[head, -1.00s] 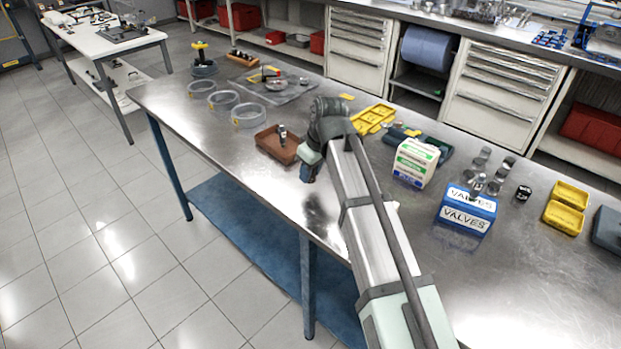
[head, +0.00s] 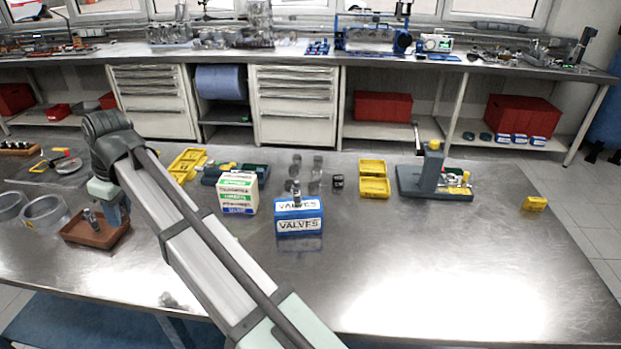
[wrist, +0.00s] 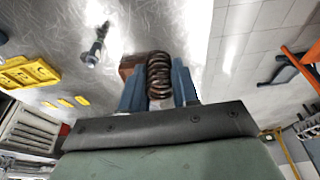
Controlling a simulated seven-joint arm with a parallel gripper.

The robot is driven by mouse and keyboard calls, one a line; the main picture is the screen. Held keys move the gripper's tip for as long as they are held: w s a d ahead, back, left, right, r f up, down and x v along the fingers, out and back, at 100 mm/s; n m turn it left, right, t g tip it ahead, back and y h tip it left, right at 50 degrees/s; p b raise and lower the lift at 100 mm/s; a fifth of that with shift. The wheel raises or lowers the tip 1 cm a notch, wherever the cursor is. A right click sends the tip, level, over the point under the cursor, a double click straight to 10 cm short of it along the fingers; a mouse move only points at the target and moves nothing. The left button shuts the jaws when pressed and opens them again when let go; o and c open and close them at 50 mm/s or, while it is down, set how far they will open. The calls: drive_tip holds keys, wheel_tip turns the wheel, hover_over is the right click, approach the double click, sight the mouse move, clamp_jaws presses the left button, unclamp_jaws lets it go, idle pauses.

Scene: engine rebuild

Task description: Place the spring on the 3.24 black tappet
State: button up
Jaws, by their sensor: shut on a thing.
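My gripper (wrist: 160,85) has its two blue fingers shut on a coiled dark-brown spring (wrist: 158,75), which shows between them in the wrist view. A small black piece with a light mark (head: 338,182) stands on the table behind the valves box to the right, well away from my gripper. It may be the black tappet; no 3.24 marking is readable.
A brown tray (head: 74,238) holds a small metal part (head: 90,217). A blue-and-white valves box (head: 299,226), a white-green box (head: 238,195), yellow trays (head: 374,188) and a grey fixture (head: 408,182) stand along the table. The front right of the table is clear.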

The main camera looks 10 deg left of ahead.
wheel_tip(320, 180, up, 4)
drive_tip(key=m+t+h, duration=0.1)
drive_tip(key=m+t, duration=0.1)
drive_tip(key=m, duration=0.9)
hover_over(337, 176)
drive_tip(key=shift+s+d+f, duration=0.1)
drive_tip(key=shift+s+f, duration=0.05)
drive_tip(key=shift+f, duration=2.35)
drive_tip(key=shift+s+d+f, duration=0.1)
drive_tip(key=shift+f, duration=2.35)
drive_tip(key=shift+s+d+f, duration=0.1)
drive_tip(key=shift+s+f, duration=0.05)
drive_tip(key=shift+f, duration=2.35)
drive_tip(key=shift+f, duration=0.15)
drive_tip(key=o, duration=1)
drive_tip(key=shift+o, duration=0.2)
